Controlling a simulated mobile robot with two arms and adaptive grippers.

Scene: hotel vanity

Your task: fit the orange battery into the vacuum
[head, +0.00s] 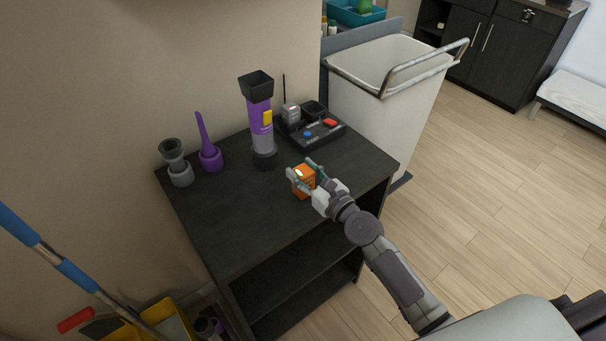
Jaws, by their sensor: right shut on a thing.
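The orange battery (303,184) is a small block near the right front part of the dark shelf top. My right gripper (304,175) is shut on it, with a finger on either side. I cannot tell whether the battery touches the surface or is held just above it. The vacuum (261,121) is a purple and grey upright handheld with a black flared top and a yellow patch. It stands on the shelf top behind and left of the battery, apart from it. My left gripper is not in view.
A grey nozzle (176,164) and a purple nozzle (208,152) stand left of the vacuum. A black dock (318,133) with a radio lies behind right. A white cart (385,100) stands beyond the shelf. The front left of the shelf top (225,220) is clear.

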